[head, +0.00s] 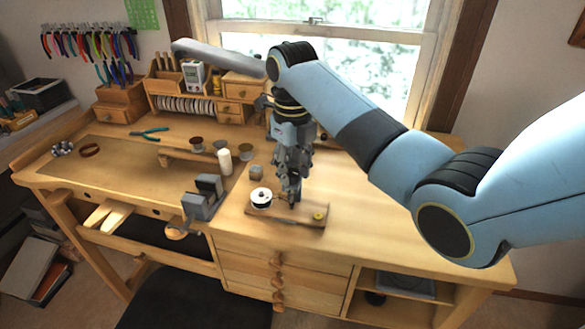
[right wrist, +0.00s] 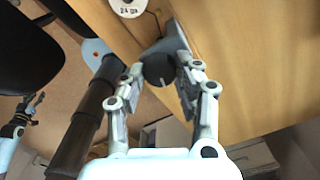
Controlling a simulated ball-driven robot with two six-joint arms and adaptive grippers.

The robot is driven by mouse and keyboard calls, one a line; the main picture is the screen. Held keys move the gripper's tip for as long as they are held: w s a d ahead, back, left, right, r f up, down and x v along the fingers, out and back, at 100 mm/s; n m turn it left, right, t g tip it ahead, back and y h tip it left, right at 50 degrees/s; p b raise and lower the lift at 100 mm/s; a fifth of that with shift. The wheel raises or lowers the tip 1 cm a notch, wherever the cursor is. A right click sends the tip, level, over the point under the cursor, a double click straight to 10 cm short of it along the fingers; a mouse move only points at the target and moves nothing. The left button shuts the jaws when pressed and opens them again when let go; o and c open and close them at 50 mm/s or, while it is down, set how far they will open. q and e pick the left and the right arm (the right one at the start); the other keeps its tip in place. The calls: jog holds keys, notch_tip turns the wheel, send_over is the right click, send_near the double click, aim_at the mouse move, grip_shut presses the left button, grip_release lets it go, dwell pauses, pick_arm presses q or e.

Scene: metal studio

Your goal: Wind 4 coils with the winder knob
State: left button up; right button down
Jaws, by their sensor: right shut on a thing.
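The winder is a small wooden base (head: 258,212) near the front edge of the bench. A white spool with a dark hub (head: 261,197) stands at its left end; it also shows at the top of the right wrist view, marked 24 GA (right wrist: 128,4). My right gripper (head: 291,196) points down over the middle of the base. In the right wrist view its fingers are shut on a dark grey round knob (right wrist: 158,70) with a pale mark. In the head view the gripper hides the knob. My left gripper (right wrist: 30,108) is small at the left of the right wrist view.
Pliers (head: 150,132) lie at the left. The bench right of the winder is clear.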

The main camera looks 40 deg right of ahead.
aim_at(292, 172)
jog(key=c, duration=0.9)
grip_release()
jog(key=shift+c, duration=0.2)
jog(key=shift+r, duration=0.1)
notch_tip(292, 172, up, 7)
jog(key=shift+r, duration=0.15)
